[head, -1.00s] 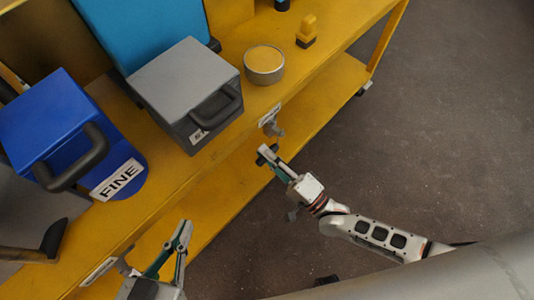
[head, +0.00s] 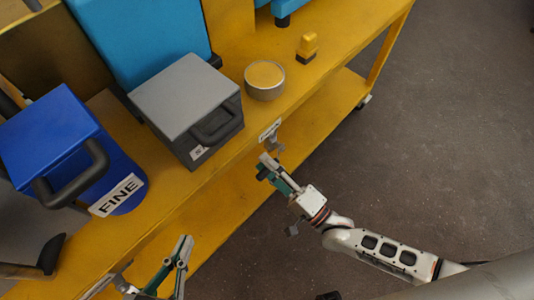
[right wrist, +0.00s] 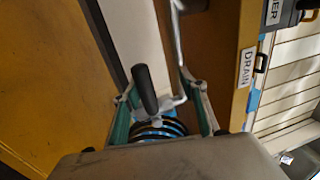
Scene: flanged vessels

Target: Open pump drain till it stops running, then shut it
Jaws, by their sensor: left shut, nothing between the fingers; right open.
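The drain valve shows in the right wrist view as a black lever handle (right wrist: 145,88) on grey metal fittings (right wrist: 177,60), beside a white label reading DRAIN (right wrist: 246,66). In the head view its grey fitting (head: 275,145) sticks out of the yellow cart's front edge. My right gripper (head: 265,168) is open at the valve, fingers (right wrist: 162,100) on either side of the handle; contact cannot be told. No running liquid can be made out. My left gripper (head: 186,240) is shut and empty, low at the cart's front, away from the valve.
On the yellow cart (head: 340,50) stand a blue vessel labelled FINE (head: 50,135), a grey lidded box (head: 185,95), a round tin (head: 265,80) and a small yellow-topped item (head: 307,45). The floor (head: 450,130) to the right is clear.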

